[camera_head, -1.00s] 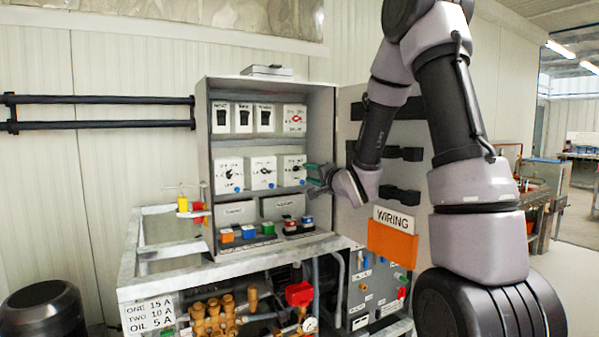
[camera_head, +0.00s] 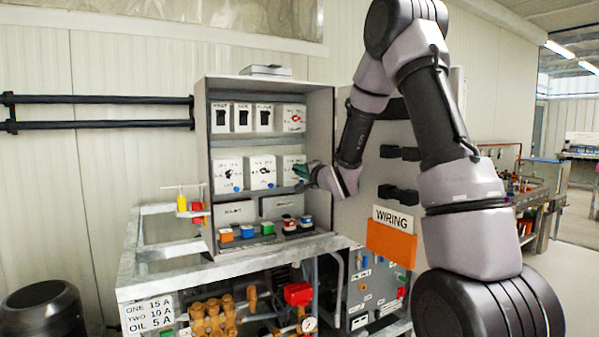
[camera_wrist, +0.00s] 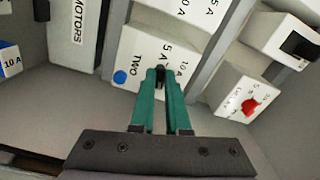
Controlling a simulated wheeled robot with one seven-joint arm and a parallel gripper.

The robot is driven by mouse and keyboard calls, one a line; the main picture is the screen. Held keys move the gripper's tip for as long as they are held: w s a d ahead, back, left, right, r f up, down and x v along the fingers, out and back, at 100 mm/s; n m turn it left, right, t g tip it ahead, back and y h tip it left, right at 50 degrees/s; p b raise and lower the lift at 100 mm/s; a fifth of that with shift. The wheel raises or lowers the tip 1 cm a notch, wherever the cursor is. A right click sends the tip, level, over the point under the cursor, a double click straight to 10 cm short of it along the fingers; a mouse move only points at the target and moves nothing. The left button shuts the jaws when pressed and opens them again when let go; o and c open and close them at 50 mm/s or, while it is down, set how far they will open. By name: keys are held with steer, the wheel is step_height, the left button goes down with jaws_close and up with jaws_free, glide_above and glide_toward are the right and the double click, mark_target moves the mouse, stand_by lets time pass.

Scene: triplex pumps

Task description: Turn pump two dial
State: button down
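The pump two dial is a black knob (camera_wrist: 160,72) on a white box (camera_wrist: 140,52) marked TWO, with 5 A and 10 A around the knob, in the wrist view. In the head view its box (camera_head: 291,162) is the rightmost of the middle shelf, partly hidden by my gripper. My gripper (camera_wrist: 160,75) has green fingers, which stand on either side of the knob with their tips close against it. In the head view my gripper (camera_head: 301,172) reaches in from the right at the cabinet's edge.
A box with a red knob (camera_wrist: 250,106) is on the shelf above, also in the head view (camera_head: 293,118). Two more dial boxes (camera_head: 229,175) (camera_head: 262,172) stand to the left. The open cabinet door (camera_head: 365,215) is at right.

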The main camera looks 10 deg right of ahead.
steer(key=shift+n, duration=0.3)
steer(key=shift+d+f+n, duration=0.1)
steer(key=shift+d+n, duration=0.05)
steer(key=shift+n, duration=4.6)
steer(key=shift+d+f+n, duration=0.1)
steer(key=shift+d+n, duration=0.05)
steer(key=shift+n, duration=4.6)
steer(key=c, duration=0.9)
jaws_free()
